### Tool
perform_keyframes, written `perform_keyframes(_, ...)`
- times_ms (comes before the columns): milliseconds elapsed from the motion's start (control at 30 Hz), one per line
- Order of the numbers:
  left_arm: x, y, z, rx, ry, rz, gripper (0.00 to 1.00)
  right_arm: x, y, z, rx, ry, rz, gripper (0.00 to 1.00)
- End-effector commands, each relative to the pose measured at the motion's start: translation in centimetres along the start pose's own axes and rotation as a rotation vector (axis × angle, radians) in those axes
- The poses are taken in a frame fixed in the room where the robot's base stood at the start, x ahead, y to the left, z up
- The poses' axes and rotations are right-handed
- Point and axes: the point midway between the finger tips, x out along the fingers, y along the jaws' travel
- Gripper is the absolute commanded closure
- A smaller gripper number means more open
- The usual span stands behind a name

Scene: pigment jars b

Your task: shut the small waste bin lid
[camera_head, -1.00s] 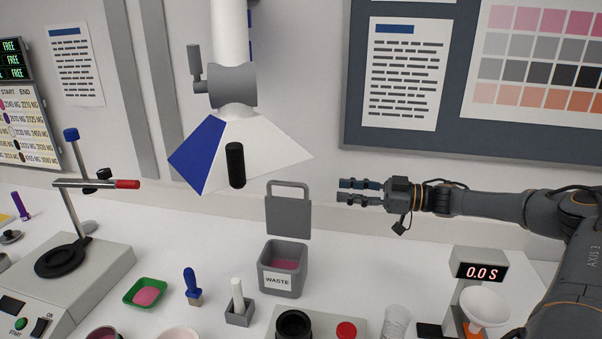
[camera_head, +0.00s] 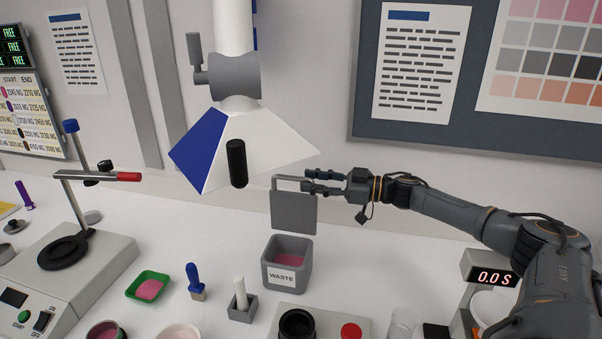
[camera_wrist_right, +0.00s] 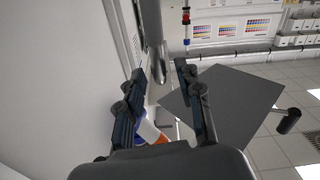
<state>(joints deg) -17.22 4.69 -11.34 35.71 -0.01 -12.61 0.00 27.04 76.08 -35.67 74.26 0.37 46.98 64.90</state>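The small grey waste bin (camera_head: 287,278), labelled WASTE, stands on the bench with pink matter inside. Its grey lid (camera_head: 293,212) is up, standing upright above the bin's back, with a loop handle (camera_head: 292,178) at its top. My right gripper (camera_head: 308,181) comes in from the right at handle height, its fingertips overlapping the handle's right edge in the head view. In the right wrist view its fingers (camera_wrist_right: 160,92) are apart with no part of the lid between them. Contact cannot be told. My left gripper is out of view.
A white and blue hood (camera_head: 240,145) with a black cylinder (camera_head: 236,163) hangs left of the lid. A brush (camera_head: 194,281), a green tray (camera_head: 148,286) and a holder with a white stick (camera_head: 242,303) stand left of the bin. A timer display (camera_head: 492,277) is at right.

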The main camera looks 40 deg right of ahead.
Motion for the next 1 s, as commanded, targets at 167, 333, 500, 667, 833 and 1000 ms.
perform_keyframes(167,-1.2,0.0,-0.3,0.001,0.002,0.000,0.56,2.5,0.1,-0.3,-0.001,0.003,0.000,0.64)
perform_keyframes(333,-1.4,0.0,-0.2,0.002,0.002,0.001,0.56,3.4,0.0,-0.1,0.000,0.000,0.001,0.64)
perform_keyframes(500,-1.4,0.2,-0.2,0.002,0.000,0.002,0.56,3.4,0.0,0.0,-0.001,-0.001,0.000,0.64)
perform_keyframes(667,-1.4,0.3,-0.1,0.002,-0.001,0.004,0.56,3.4,0.0,0.0,-0.001,-0.001,0.000,0.79)
perform_keyframes(833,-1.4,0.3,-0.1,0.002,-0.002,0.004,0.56,3.4,0.0,0.0,-0.001,-0.001,0.000,1.00)
perform_keyframes(1000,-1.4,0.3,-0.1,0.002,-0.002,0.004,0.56,3.4,0.0,0.0,-0.002,-0.001,-0.001,1.00)
